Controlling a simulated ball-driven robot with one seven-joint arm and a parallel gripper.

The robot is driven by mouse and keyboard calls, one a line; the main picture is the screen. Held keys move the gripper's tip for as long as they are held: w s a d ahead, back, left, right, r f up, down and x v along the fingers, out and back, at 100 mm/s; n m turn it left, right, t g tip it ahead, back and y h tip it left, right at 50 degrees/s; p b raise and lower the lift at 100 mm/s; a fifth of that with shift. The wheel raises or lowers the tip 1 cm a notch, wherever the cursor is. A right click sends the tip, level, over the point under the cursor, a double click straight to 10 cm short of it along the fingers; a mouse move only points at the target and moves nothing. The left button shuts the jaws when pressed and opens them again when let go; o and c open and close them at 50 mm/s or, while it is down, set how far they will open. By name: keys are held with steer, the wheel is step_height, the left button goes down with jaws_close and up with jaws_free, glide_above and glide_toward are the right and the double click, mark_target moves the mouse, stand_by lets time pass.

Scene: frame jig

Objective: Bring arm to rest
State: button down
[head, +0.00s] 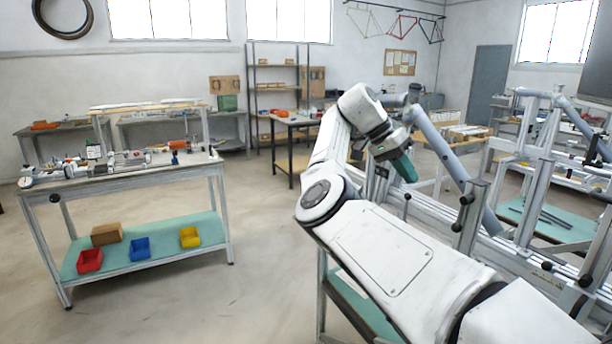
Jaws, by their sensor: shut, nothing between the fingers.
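My arm reaches in from the lower right, bends at the elbow at mid-picture and folds back up to the wrist. My gripper (405,170) hangs below the wrist with its green end pointing down and to the right. It is shut and holds nothing. It is just left of a grey-blue frame tube (435,140) on the jig; whether they touch cannot be told. My forearm hides part of the jig (480,205).
A workbench (130,178) with tools stands at the left, with red, blue and yellow bins (140,248) on its lower shelf. A shelf rack (277,75) and a dark-topped table (292,122) stand behind. The floor (240,280) between the bench and my arm is clear.

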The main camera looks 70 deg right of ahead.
steer(key=w+a+f+n+t+h, duration=0.1)
steer(key=w+a+f+n+h, duration=0.2)
steer(key=a+f, duration=0.5)
steer(key=w+a+f+n+t, duration=0.2)
steer(key=a+f+n, duration=0.2)
steer(key=f, duration=0.8)
steer(key=w+a+f+n+t+h, duration=0.15)
steer(key=w+a+f+n, duration=0.35)
steer(key=f, duration=0.6)
steer(key=s+a+f+n+t+y, duration=0.1)
steer(key=s+a+f+n, duration=0.1)
steer(key=a, duration=0.8)
steer(key=s+a+f+n+t+y, duration=0.1)
steer(key=a+f+n, duration=0.4)
steer(key=a, duration=0.6)
steer(key=s+a+f+n+t+y, duration=0.2)
steer(key=s+a+f+n+y, duration=0.1)
steer(key=a, duration=0.8)
steer(key=shift+s+f+n, duration=0.2)
steer(key=shift+s+n, duration=0.6)
steer(key=shift+s, duration=0.45)
